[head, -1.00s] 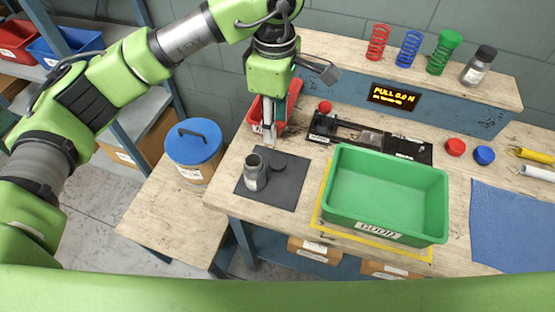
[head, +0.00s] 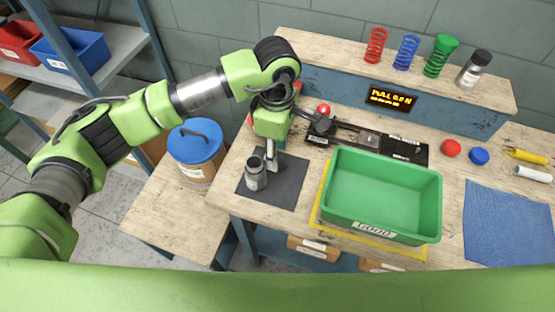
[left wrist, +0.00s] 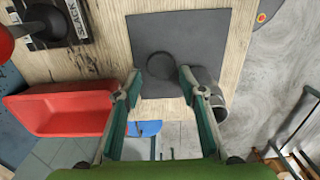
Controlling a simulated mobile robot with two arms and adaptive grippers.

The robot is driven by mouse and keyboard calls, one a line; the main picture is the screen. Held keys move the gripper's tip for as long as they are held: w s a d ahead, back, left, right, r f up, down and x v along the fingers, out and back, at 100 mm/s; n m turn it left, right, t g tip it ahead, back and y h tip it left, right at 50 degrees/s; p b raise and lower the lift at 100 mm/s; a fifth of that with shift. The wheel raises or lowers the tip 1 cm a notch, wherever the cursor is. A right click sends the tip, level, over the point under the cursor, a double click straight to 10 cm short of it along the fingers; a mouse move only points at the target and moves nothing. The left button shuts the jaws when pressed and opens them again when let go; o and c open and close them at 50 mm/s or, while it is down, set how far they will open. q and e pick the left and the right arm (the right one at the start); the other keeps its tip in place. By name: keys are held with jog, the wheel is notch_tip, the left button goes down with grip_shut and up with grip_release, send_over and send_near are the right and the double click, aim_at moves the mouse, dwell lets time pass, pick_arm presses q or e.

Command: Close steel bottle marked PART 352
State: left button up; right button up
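An open-topped steel bottle (head: 256,175) stands upright on the dark mat (head: 286,190); any part number on it is unreadable. In the left wrist view the bottle (left wrist: 216,98) shows partly behind one finger. A round dark cap (left wrist: 160,66) lies on the mat beside it; in the head view my arm hides it. My left gripper (left wrist: 161,78) is open and empty, above the mat with its fingertips either side of the cap. In the head view the left gripper (head: 271,168) is just right of the bottle. My right gripper is in neither view.
A green bin (head: 380,222) stands right of the mat. The spring coiler (head: 365,138) is behind it. A red bin (left wrist: 65,113) sits near the mat. A second bottle with a dark cap (head: 475,68) and several springs stand on the back shelf. A blue-lidded drum (head: 195,142) is at left.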

pick_arm(q)
notch_tip(320, 180, down, 2)
jog(key=shift+s+f+p, duration=0.15)
jog(key=shift+p, duration=0.2)
jog(key=shift+d+f, duration=0.1)
jog(key=shift+f, duration=0.4)
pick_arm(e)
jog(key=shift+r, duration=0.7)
pick_arm(q)
jog(key=c, duration=0.5)
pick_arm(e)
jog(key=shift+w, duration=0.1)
pick_arm(q)
jog(key=shift+r, duration=0.2)
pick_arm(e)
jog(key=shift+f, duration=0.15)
